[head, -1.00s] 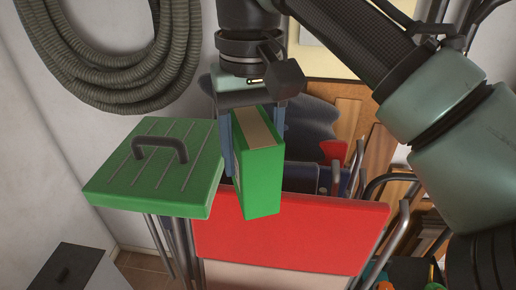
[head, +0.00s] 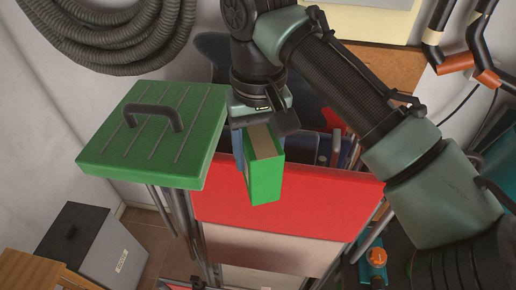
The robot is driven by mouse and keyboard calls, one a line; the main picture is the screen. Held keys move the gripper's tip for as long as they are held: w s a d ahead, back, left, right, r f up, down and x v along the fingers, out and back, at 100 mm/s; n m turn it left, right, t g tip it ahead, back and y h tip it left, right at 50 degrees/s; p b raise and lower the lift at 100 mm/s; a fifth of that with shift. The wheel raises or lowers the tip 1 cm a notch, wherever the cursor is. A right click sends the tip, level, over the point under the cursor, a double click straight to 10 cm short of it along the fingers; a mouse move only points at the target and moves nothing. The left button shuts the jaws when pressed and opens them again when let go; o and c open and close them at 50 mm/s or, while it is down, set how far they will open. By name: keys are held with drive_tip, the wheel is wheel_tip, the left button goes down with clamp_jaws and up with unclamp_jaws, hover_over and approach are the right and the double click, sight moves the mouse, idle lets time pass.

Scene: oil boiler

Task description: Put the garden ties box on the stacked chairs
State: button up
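The garden ties box (head: 266,178) is a green upright box with a tan strip along its top. My gripper (head: 257,148) points down and is shut on its upper part, with one bluish finger visible on the left. The far finger is hidden. The box hangs in front of the red panel (head: 310,210), which seems to belong to the stacked chairs, with metal tube legs below. I cannot tell whether the box touches the red panel. A green slatted top with a dark handle (head: 160,130) stands on metal legs just left of the box.
A grey-and-black case (head: 90,250) stands on the floor at lower left. A coiled hose (head: 120,35) hangs on the back wall. Dark blue items (head: 325,150) are behind the red panel. An orange-capped item (head: 376,257) is at lower right.

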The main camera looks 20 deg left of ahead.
drive_tip(key=shift+f, duration=0.35)
drive_tip(key=shift+f, duration=0.15)
drive_tip(key=o, duration=1.5)
drive_tip(key=shift+c, duration=0.2)
wheel_tip(320, 180, up, 12)
drive_tip(key=shift+r+b, duration=0.15)
drive_tip(key=shift+b, duration=0.75)
